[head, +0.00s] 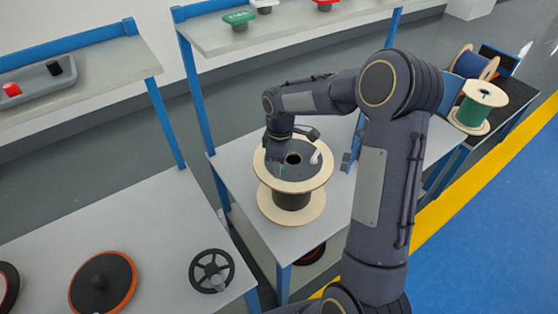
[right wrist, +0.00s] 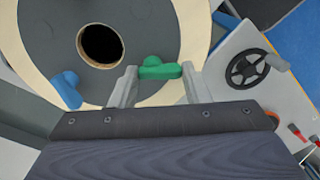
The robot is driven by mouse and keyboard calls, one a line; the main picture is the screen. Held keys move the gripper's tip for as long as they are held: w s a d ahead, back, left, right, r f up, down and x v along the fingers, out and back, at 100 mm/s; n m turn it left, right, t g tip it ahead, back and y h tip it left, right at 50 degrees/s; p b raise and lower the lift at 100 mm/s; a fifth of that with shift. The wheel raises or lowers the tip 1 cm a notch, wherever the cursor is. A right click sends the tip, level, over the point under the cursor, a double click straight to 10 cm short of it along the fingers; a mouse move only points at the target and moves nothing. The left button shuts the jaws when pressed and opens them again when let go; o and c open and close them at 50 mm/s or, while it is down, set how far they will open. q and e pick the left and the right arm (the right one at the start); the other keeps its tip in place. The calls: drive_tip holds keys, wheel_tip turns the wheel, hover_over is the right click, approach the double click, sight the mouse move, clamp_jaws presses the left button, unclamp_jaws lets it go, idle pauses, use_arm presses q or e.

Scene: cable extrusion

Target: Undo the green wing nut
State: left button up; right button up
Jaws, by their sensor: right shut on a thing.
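The green wing nut (right wrist: 158,68) sits on the grey face of a wooden-rimmed cable spool (right wrist: 190,25), near its rim. My right gripper (right wrist: 160,73) has its two fingers on either side of the nut and is shut on it. A blue wing nut (right wrist: 66,90) sits on the same face, to the left of the centre hole. In the head view the spool (head: 292,215) stands upright on a grey table, with my right gripper (head: 281,160) reaching down to its top left. A white wing nut (head: 316,157) shows on its right side. My left gripper is out of view.
A black handwheel (head: 212,270) and an orange-rimmed disc (head: 103,284) lie on the near left table (head: 150,235). A shelf (head: 290,35) with a green button block (head: 239,19) stands behind. Spools with green (head: 475,108) and blue (head: 472,65) cable stand at right.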

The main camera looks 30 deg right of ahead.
drive_tip(key=n+p, duration=0.1)
drive_tip(key=n, duration=0.3)
drive_tip(key=shift+d+r+n, duration=0.1)
drive_tip(key=shift+n, duration=0.2)
drive_tip(key=shift+s+d+n+p, duration=0.1)
drive_tip(key=shift+n+p, duration=0.35)
drive_tip(key=shift+n, duration=1.55)
drive_tip(key=o, duration=1)
drive_tip(key=shift+c, duration=0.2)
drive_tip(key=shift+w+r, duration=0.2)
drive_tip(key=shift+r, duration=3.65)
